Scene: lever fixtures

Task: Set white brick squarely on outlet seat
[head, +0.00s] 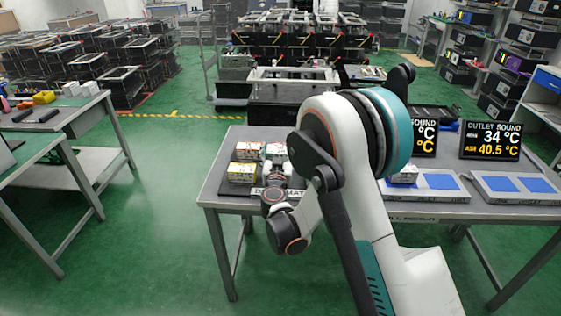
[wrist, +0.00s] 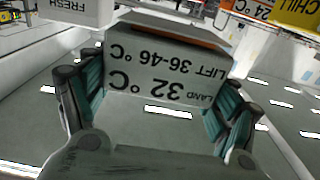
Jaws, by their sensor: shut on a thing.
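My gripper (wrist: 155,100) is shut on a white brick (wrist: 165,65) in the wrist view. The brick sits between the two teal-lined fingers, and its printed face reads "LAND 32 °C, LIFT 36-46 °C" upside down. In the head view my gripper (head: 277,172) is low at the left part of the table, beside a group of bricks; the held brick is hard to separate from them there. The outlet seat (head: 480,180), a pale plate with blue squares, lies at the right below the "OUTLET SOUND" display (head: 491,140).
My arm hides the table's middle. Labels "FRESH" (wrist: 75,10) and "CHILL" (wrist: 298,14) show beyond the held brick.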

